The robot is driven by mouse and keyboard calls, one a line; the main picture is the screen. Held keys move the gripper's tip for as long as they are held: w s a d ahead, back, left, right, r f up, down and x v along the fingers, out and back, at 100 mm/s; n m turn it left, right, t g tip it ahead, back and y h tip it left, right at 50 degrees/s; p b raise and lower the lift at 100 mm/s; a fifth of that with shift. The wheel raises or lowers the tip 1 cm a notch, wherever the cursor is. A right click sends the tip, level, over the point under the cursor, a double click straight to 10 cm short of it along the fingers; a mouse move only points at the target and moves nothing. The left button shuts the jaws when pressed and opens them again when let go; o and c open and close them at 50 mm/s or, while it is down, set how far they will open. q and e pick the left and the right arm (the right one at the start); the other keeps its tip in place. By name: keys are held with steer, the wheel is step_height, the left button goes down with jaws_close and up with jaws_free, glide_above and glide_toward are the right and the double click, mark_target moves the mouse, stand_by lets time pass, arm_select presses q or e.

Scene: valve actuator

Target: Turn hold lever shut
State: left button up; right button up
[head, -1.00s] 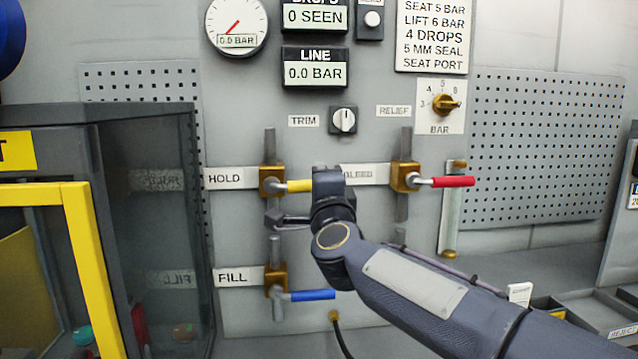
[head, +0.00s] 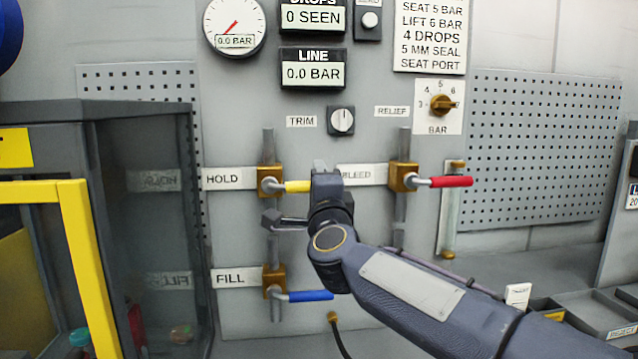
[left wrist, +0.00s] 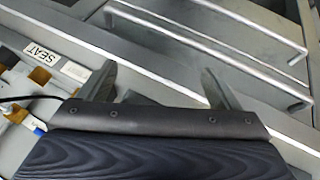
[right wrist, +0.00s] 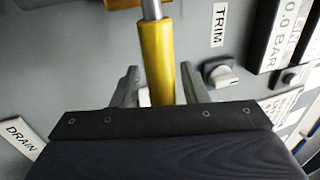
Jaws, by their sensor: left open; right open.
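The hold lever has a yellow handle (head: 298,186) on a brass valve body (head: 269,180), beside the HOLD label (head: 224,178). The handle points right, level, across the vertical pipe. My right gripper (head: 292,203) is at the handle's right end and hides part of it. In the right wrist view the yellow handle (right wrist: 157,50) runs between the two open fingers of my right gripper (right wrist: 160,78), with no clear grip on it. My left gripper (left wrist: 158,76) is open and empty in the left wrist view, above metal rails and a SEAT label; it is outside the head view.
The red bleed lever (head: 450,181) is right of my right gripper, and the blue fill lever (head: 308,296) is below it. The trim knob (head: 342,120) is above. A glass-sided cabinet with a yellow frame (head: 80,260) stands at the left.

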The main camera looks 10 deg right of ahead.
steer(key=b+v, duration=0.1)
steer(key=v, duration=0.7)
